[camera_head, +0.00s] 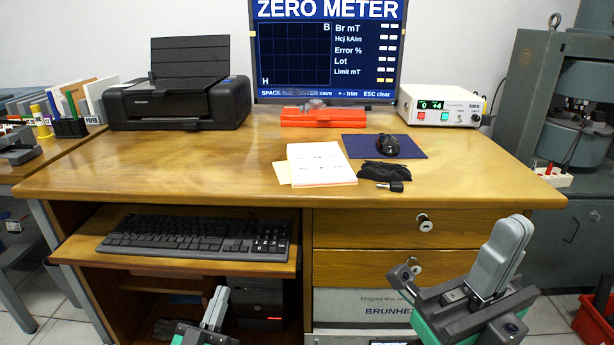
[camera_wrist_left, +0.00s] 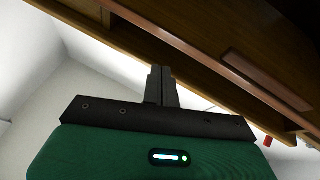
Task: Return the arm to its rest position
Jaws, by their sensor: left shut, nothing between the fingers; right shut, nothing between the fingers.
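My left gripper (camera_head: 216,308) is at the bottom of the head view, low in front of the desk and below the keyboard tray. Its grey fingers are together with nothing between them. In the left wrist view its shut fingers (camera_wrist_left: 160,84) point up toward the desk's wooden underside (camera_wrist_left: 215,55). My right gripper (camera_head: 505,255) is at the lower right of the head view, in front of the desk drawers. Its fingers are together and empty. Most of both arms is out of view.
The wooden desk (camera_head: 220,165) carries a printer (camera_head: 180,100), monitor (camera_head: 328,50), red device (camera_head: 336,118), papers (camera_head: 320,165), mouse (camera_head: 388,146) and white meter (camera_head: 440,105). The keyboard tray (camera_head: 85,245) juts out, holding a keyboard (camera_head: 195,236). A grey machine (camera_head: 535,75) stands right.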

